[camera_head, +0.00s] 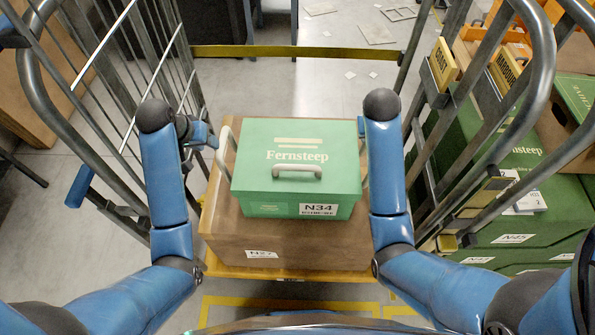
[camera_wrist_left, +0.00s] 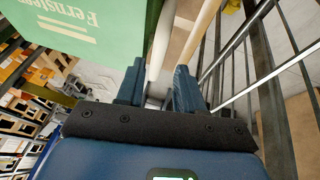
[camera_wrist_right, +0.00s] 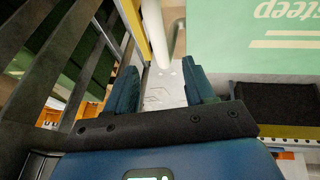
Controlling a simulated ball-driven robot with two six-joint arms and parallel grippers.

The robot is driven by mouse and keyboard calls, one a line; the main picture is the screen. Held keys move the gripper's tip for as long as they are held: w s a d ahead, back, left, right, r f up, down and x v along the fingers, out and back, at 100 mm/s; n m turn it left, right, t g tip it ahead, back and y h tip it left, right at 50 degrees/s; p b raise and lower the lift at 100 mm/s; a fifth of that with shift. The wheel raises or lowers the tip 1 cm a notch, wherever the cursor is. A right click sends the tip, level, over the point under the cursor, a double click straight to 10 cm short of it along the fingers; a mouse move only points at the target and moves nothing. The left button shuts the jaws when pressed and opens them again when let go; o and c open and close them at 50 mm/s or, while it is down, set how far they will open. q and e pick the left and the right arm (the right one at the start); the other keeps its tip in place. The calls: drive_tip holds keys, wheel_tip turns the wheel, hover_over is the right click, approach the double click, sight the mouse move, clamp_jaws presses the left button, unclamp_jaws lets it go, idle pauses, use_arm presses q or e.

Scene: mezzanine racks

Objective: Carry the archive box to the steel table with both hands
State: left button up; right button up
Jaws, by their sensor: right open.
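The archive box, a green box (camera_head: 330,155) marked Fernsteep and N34, sits on a brown box (camera_head: 290,240) in the middle of the head view. My left gripper (camera_head: 207,138) is open beside that handle; in the left wrist view the pale bar (camera_wrist_left: 160,45) shows just beyond the gap between the fingers. In the right wrist view my right gripper (camera_wrist_right: 160,85) is open, with a pale bar (camera_wrist_right: 155,35) beyond its fingers. In the head view my arm mostly hides it. I cannot make out the steel table.
Grey tube cage sides (camera_head: 185,60) stand close on the left and right of the boxes. A yellow-edged bar (camera_head: 295,52) crosses behind them. Green boxes (camera_head: 500,190) are stacked at the right. Floor beyond the bar is mostly open, with scattered flat sheets.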

sight(223, 151)
use_arm(q)
drive_tip(key=shift+x, duration=5.55)
use_arm(e)
drive_tip(key=shift+x, duration=5.55)
use_arm(q)
drive_tip(key=shift+w, duration=0.2)
use_arm(e)
drive_tip(key=shift+w, duration=0.2)
use_arm(q)
drive_tip(key=c, duration=0.6)
use_arm(e)
drive_tip(key=c, duration=0.6)
use_arm(q)
clamp_jaws()
use_arm(e)
clamp_jaws()
use_arm(q)
drive_tip(key=shift+r, duration=0.15)
use_arm(e)
drive_tip(key=shift+r, duration=0.1)
